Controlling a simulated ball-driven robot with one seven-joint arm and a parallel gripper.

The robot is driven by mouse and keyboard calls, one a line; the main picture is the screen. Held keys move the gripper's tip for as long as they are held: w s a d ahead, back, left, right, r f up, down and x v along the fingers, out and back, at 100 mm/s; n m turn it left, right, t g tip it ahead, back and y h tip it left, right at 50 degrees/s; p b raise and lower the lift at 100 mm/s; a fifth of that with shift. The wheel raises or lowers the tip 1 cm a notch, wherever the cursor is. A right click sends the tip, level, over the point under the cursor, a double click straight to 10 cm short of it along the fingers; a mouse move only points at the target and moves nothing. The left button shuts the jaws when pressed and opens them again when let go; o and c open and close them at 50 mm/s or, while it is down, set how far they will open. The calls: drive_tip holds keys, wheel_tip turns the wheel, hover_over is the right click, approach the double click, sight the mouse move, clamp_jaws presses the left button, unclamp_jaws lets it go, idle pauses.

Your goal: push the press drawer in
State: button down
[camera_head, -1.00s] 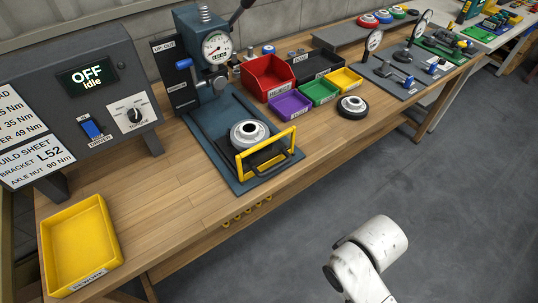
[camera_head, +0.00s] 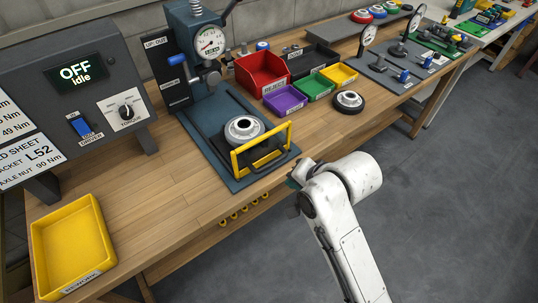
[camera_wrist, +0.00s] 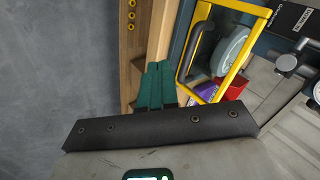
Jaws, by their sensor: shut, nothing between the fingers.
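The press (camera_head: 205,60) stands on the bench with a dial gauge and a blue-grey base. Its drawer sits out at the front of the base, with a yellow frame (camera_head: 262,139) and a dark curved handle (camera_wrist: 203,45). A silver round part (camera_head: 243,128) rests on the drawer behind the frame. My gripper (camera_head: 295,173) is at the bench's front edge, right of the drawer, partly hidden by my arm. In the wrist view its teal fingers (camera_wrist: 155,85) are together and empty, beside the yellow frame and apart from it in the picture.
A red bin (camera_head: 263,73) and small purple (camera_head: 284,100), green and yellow bins stand right of the press. A yellow tray (camera_head: 72,240) is at left. Floor before the bench is clear.

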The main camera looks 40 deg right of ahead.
sight(263, 153)
drive_tip(key=w+d+r+m+t, duration=0.1)
drive_tip(key=w+r+m+t, duration=0.1)
drive_tip(key=w+r+m, duration=0.25)
drive_tip(key=x, duration=1)
drive_tip(key=shift+w+d+f, duration=0.1)
drive_tip(key=shift+w+d, duration=0.1)
drive_tip(key=shift+d, duration=0.05)
drive_tip(key=w+b, duration=0.4)
drive_tip(key=w, duration=1.5)
drive_tip(key=shift+w, duration=0.1)
drive_tip(key=shift+w+b, duration=0.35)
drive_tip(key=shift+w, duration=0.35)
drive_tip(key=shift+r, duration=0.3)
drive_tip(key=shift+r, duration=0.1)
